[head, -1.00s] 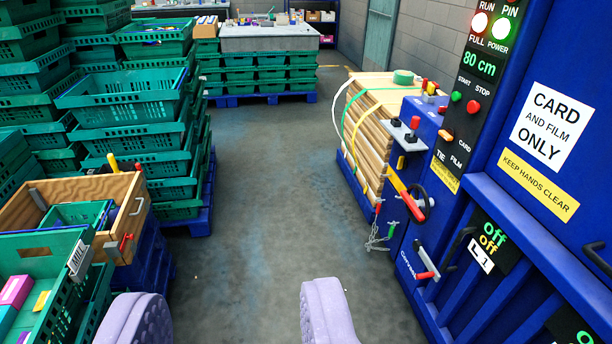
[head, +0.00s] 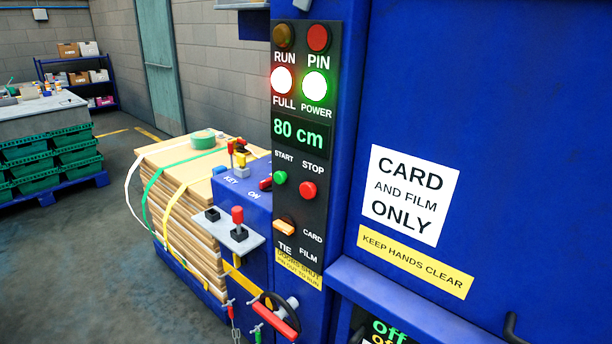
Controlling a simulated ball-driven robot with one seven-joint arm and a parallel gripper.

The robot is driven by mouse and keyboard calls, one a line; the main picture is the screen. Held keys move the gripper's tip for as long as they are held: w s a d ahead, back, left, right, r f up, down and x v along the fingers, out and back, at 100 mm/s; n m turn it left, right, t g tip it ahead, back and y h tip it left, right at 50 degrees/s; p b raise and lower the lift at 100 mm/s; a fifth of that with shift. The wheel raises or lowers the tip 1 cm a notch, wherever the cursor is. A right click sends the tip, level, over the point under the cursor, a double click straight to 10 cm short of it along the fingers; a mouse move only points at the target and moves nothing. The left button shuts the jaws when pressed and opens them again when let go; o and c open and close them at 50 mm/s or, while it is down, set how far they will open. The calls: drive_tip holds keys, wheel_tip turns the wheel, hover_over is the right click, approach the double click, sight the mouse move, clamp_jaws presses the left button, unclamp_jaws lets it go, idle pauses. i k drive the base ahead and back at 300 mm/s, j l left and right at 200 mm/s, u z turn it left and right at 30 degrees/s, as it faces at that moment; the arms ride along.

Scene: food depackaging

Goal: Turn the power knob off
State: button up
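The blue machine (head: 410,90) fills the right, with a black control panel (head: 291,155). On it the POWER lamp (head: 315,85) glows white-green and the FULL lamp (head: 284,80) glows white-red. A blue box (head: 238,198) left of the panel has KEY and ON lettering on its top. A small red control (head: 266,184) sits near ON, and a yellow block (head: 242,159) with red parts stands behind. I cannot tell surely which part is the power knob or which way it points. My gripper is not in view now.
A strapped stack of card (head: 190,220) stands left of the box. A red-knobbed lever (head: 238,216) and a handwheel (head: 285,318) stick out in front. Green crates (head: 50,165) stand at the left. The floor (head: 90,260) between is clear.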

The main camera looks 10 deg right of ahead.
sight(265, 186)
drive_tip(key=i+j+z, duration=0.1)
drive_tip(key=i+j+u, duration=0.1)
drive_tip(key=i+u, duration=0.35)
drive_tip(key=i, duration=0.95)
drive_tip(key=i+l+u, duration=0.15)
drive_tip(key=i, duration=0.35)
drive_tip(key=i+l+u, duration=0.2)
drive_tip(key=i, duration=0.25)
drive_tip(key=i+l+u, duration=0.15)
drive_tip(key=i+l, duration=0.3)
